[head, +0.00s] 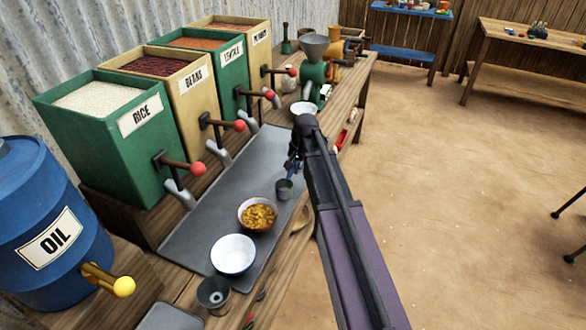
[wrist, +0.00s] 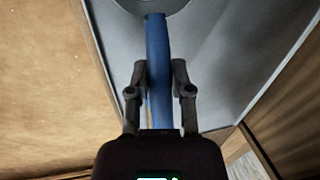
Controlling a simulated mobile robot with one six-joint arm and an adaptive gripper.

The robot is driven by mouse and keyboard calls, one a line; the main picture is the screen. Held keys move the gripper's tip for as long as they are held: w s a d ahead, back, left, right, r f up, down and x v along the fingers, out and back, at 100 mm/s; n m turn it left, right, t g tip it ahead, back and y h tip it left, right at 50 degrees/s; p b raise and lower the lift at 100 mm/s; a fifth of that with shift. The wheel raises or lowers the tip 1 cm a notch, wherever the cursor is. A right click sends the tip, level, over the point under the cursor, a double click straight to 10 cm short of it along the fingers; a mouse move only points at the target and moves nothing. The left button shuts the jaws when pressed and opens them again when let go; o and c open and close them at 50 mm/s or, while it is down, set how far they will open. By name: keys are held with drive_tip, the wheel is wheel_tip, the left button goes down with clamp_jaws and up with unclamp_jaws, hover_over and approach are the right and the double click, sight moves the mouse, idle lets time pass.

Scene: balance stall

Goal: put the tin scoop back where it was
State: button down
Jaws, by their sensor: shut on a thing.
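The tin scoop, a small grey cup (head: 284,188) with a blue handle, hangs from my gripper (head: 293,163) over the right edge of the long grey metal tray (head: 215,215). In the wrist view, the blue handle (wrist: 158,80) runs between the two dark fingers of my gripper (wrist: 160,72), which are shut on it. Part of the scoop's grey cup (wrist: 160,4) shows at the top edge of that view. What is in the cup cannot be seen. How high it is above the tray cannot be told.
A bowl of yellow-brown food (head: 258,215) and an empty white bowl (head: 233,254) stand on the tray. Bins with red-knobbed levers, including rice (head: 140,116), line the back. A blue oil drum (head: 48,200) stands left, a grey cup (head: 213,294) in front, a green grinder (head: 313,72) beyond.

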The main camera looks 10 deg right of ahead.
drive_tip(key=shift+f, duration=0.1)
drive_tip(key=c, duration=0.5)
unclamp_jaws()
drive_tip(key=shift+c, duration=0.2)
drive_tip(key=shift+r, duration=0.2)
drive_tip(key=p+v, duration=1.1)
drive_tip(key=v, duration=0.1)
drive_tip(key=shift+p, duration=0.35)
drive_tip(key=shift+f, duration=0.1)
drive_tip(key=s+a+n+h, duration=0.1)
drive_tip(key=s+a+n, duration=0.1)
drive_tip(key=s, duration=0.8)
drive_tip(key=s+a+n+g+h, duration=0.1)
drive_tip(key=s+n, duration=0.3)
drive_tip(key=s, duration=0.6)
drive_tip(key=shift+s+a+f, duration=0.2)
drive_tip(key=shift+s+a, duration=0.15)
drive_tip(key=shift+a, duration=0.55)
